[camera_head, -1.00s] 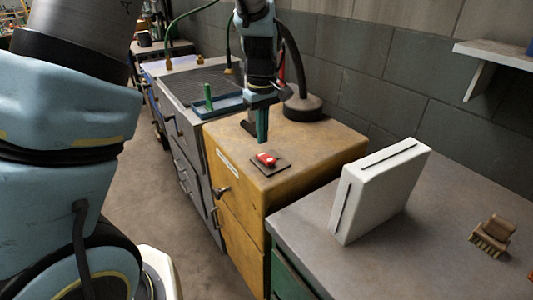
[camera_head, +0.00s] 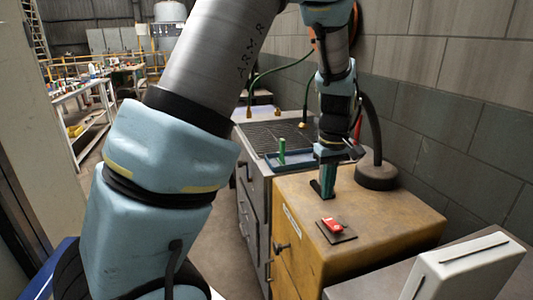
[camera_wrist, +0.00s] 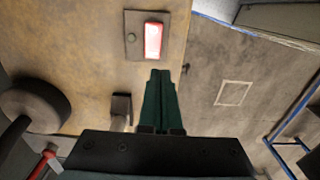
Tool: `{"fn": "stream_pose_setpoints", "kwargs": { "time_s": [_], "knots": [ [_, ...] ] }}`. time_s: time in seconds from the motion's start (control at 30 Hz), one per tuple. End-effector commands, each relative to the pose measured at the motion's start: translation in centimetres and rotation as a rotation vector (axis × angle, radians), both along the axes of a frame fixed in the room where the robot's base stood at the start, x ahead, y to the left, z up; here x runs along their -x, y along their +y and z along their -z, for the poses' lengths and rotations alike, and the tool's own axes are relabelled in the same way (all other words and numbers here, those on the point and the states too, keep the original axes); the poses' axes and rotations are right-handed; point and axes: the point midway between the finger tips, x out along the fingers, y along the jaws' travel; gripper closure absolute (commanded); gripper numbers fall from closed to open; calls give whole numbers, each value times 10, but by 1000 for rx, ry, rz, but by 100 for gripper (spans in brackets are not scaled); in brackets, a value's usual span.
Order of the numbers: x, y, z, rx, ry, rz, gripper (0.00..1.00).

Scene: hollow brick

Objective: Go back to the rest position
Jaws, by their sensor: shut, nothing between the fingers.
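My gripper (camera_head: 328,190) hangs over the top of the yellow-brown cabinet (camera_head: 385,220), fingers pointing down. Its green fingers are together with nothing between them. They also show closed in the wrist view (camera_wrist: 160,78). A red switch (camera_head: 333,224) on a small dark plate lies on the cabinet top, a little nearer the camera than my gripper. In the wrist view the red switch (camera_wrist: 153,41) is lit, beyond the fingertips and apart from them.
A dark round lamp base (camera_head: 376,176) stands behind my gripper by the block wall. A grey bench with a blue tray (camera_head: 290,160) and a green upright piece (camera_head: 282,150) is beyond. A white box (camera_head: 465,270) stands at the right front. Open floor lies left of the cabinets.

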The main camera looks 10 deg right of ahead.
Motion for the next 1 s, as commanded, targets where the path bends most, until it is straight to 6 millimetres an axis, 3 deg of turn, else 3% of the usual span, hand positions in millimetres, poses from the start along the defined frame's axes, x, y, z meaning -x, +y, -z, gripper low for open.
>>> {"fn": "stream_pose_setpoints", "kwargs": {
  "time_s": [0.23, 0.4, 0.5, 0.7, 1.0],
  "knots": [
    [-15, 115, -16, 32, -32, 63, 100],
    [-1, 196, -24, 34, -76, 144, 100],
    [14, 234, -26, 24, -101, 191, 100],
    [38, 277, -27, 0, -133, 259, 100],
    [45, 286, -27, -8, -139, 281, 100]
  ]
}}
